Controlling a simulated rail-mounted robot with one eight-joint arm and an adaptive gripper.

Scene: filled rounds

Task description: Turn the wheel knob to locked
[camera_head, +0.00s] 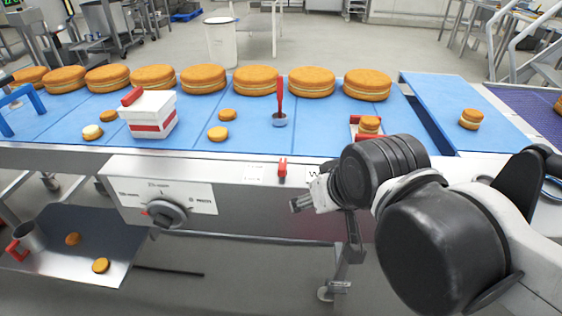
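The wheel knob (166,213) is a dark grey round dial on the front of the conveyor frame, left of centre. It sits on a white label plate (162,193) whose print is too small to read surely. A small red mark shows at the knob's left side. Which setting the knob points to is not clear. My gripper (298,204) is in front of the frame, right of the knob and well apart from it. Its fingers point left and are partly hidden by my wrist. Nothing is visibly held, but the finger gap is too small to judge.
A red clip or lever (282,168) sits on the frame above my gripper. Cakes, a white box (150,114) and a red-handled tool (280,106) stand on the blue belt (60,127). A metal tray (75,262) juts out below left. The space between gripper and knob looks clear.

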